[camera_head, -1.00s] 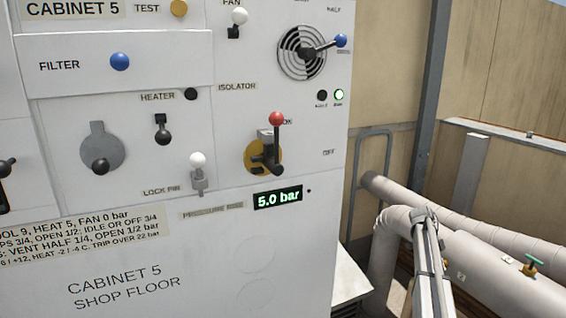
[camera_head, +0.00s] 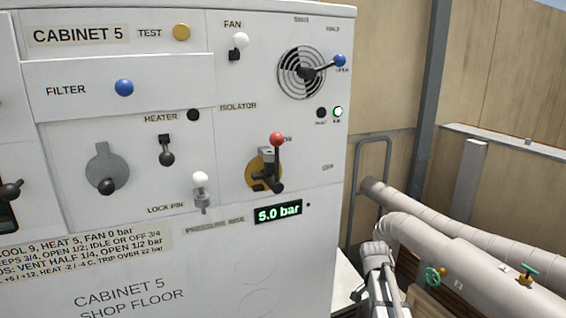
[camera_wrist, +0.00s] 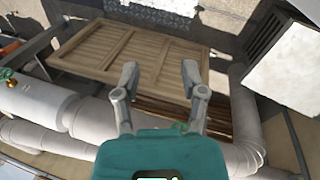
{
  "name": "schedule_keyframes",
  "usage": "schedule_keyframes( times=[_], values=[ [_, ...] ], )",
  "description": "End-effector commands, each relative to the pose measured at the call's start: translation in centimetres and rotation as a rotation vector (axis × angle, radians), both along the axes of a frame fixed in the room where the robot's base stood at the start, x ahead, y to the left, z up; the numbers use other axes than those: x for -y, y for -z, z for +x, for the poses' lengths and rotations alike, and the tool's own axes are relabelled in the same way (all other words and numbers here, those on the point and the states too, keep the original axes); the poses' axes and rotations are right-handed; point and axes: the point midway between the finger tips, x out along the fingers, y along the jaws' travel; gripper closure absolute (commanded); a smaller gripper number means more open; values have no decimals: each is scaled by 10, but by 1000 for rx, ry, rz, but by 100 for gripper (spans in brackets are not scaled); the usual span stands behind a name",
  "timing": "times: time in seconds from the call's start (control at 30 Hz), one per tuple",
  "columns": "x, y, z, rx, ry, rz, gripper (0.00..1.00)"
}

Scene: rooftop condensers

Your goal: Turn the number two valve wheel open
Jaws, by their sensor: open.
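A green valve wheel (camera_head: 433,276) sits on the near side of the thick pipe, just right of my arm in the head view. A small tag (camera_head: 459,284) is beside it; its figure is too small to read surely. Another green wheel (camera_head: 525,272) on a brass-coloured stem is farther right. In the wrist view my gripper (camera_wrist: 160,70) is open, its two fingers spread with nothing between the tips. A bit of green (camera_wrist: 180,127) shows low between the fingers, mostly hidden by my gripper body. I cannot tell which wheel it is.
The white cabinet (camera_head: 110,240) with levers and knobs fills the left of the head view. Thick pale pipes (camera_head: 480,275) run at right. A wooden slatted pallet (camera_wrist: 130,55) lies below my fingers, and a white grille box (camera_wrist: 275,45) stands upper right.

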Motion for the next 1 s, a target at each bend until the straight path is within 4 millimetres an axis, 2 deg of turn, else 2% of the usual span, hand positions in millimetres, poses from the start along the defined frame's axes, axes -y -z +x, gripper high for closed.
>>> schedule_keyframes(
  times=[0.03,0.2,0.4,0.5,0.7,1.0],
  values=[
    [-15,-4,-18,6,-86,27,46],
    [-56,-10,-52,29,-382,114,46],
    [-96,-17,-89,63,-701,191,46],
    [-109,-19,-102,77,-817,214,46],
    [-120,-21,-112,91,-929,236,46],
    [-121,-21,-112,92,-937,237,46]
  ],
)
